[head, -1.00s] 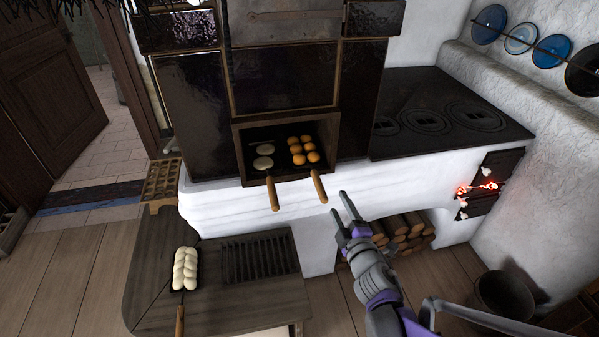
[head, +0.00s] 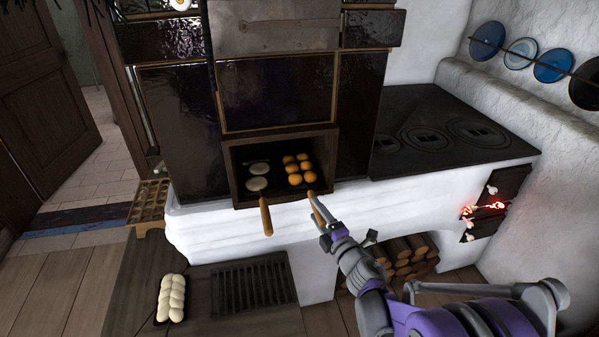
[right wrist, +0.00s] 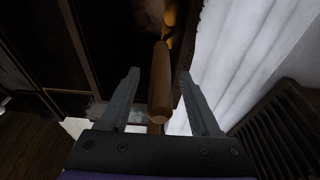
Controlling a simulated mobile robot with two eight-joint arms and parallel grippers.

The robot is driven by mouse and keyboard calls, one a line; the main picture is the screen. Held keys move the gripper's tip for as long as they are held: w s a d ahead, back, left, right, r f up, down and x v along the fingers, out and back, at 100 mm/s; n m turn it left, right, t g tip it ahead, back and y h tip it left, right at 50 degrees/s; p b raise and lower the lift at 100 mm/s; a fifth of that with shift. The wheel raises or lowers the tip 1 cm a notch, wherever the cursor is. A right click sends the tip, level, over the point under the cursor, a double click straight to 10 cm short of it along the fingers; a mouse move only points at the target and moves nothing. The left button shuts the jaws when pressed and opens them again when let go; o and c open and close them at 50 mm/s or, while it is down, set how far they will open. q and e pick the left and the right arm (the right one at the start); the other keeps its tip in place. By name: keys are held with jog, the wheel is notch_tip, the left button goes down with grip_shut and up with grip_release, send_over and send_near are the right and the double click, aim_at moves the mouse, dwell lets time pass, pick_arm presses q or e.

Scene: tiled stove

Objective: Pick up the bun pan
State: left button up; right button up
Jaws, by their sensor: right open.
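The bun pan (head: 301,170) sits in the oven opening on the right, with several golden buns in it. Its wooden handle (head: 312,199) sticks out over the front edge. My right gripper (head: 320,216) is at this handle, its fingers partly covering it in the head view. In the right wrist view, the wooden handle (right wrist: 160,85) lies between the two open fingers (right wrist: 158,77), with visible gaps on both sides. Dark shade hides most of the pan there. My left gripper is not in view.
A second pan with pale flat rounds (head: 257,184) stands just left, its handle (head: 266,216) sticking out. The oven frame (head: 234,172) surrounds both. A braided loaf (head: 171,298) lies on the lower bench (head: 205,320). The firebox at right glows (head: 484,209).

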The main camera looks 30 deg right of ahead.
jog(key=shift+w, duration=1.15)
grip_shut()
dwell(0.5)
